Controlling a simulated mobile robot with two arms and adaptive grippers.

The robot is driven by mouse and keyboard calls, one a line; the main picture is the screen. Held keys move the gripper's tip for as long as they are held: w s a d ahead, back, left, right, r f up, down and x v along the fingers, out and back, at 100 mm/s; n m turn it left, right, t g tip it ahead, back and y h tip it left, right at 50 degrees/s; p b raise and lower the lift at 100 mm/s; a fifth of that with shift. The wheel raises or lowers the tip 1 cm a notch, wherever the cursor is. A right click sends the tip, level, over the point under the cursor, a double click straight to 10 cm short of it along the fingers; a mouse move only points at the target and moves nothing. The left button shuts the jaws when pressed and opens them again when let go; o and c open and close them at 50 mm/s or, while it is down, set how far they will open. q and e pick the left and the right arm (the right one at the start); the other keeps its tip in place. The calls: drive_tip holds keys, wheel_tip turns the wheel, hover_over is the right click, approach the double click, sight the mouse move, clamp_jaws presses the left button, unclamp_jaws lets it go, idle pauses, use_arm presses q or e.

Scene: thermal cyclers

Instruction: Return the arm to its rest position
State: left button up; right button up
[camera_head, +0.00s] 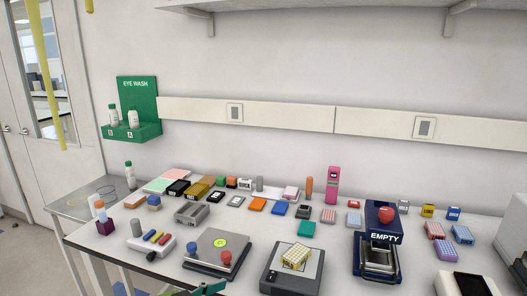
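Neither of my arms nor grippers can be clearly made out in the head view. A small dark green piece (208,288) pokes in at the bottom edge, and I cannot tell what it belongs to. On the white bench (335,275) stands a dark blue thermal cycler (384,237) marked EMPTY, with its lid raised, a red knob on it and an open bay in front. To its left a yellow well plate (296,256) sits on a dark grey device (270,279).
A flat device with a green disc (220,243) and red and blue knobs stands left of centre. Small coloured racks and boxes crowd the back. A tall pink object (332,185) stands near the wall. A green eye wash station (137,100) hangs at left. A shelf (350,5) is overhead.

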use_arm(q)
drive_tip(key=w+a+f+n+y, duration=0.2)
drive_tip(key=a+f, duration=0.2)
drive_tip(key=f, duration=0.4)
drive_tip(key=w+a+f+n+y, duration=0.2)
drive_tip(key=w+a+f, duration=0.15)
drive_tip(key=f, duration=0.55)
drive_tip(key=s+a+f+n+g+y, duration=0.1)
drive_tip(key=s+a+f, duration=0.2)
drive_tip(key=f, duration=0.4)
drive_tip(key=s+a+f+y, duration=0.1)
drive_tip(key=s+a+f, duration=0.2)
drive_tip(key=f, duration=0.4)
drive_tip(key=s+a+f+n+g+y, duration=0.1)
drive_tip(key=s+a+f, duration=0.1)
drive_tip(key=f, duration=0.6)
drive_tip(key=s+a+f+g+y, duration=0.1)
drive_tip(key=s+a+f+g, duration=0.1)
drive_tip(key=s+f, duration=0.7)
drive_tip(key=s+a+f+g, duration=0.1)
drive_tip(key=s+f+g, duration=0.1)
drive_tip(key=s+f, duration=0.65)
drive_tip(key=s+d+f+g, duration=0.1)
drive_tip(key=s+f, duration=0.2)
drive_tip(key=s, duration=0.9)
drive_tip(key=s+d+f+g, duration=0.1)
drive_tip(key=s+f+g, duration=0.1)
drive_tip(key=s, duration=1.1)
drive_tip(key=shift+f+y, duration=0.4)
drive_tip(key=shift+f, duration=0.45)
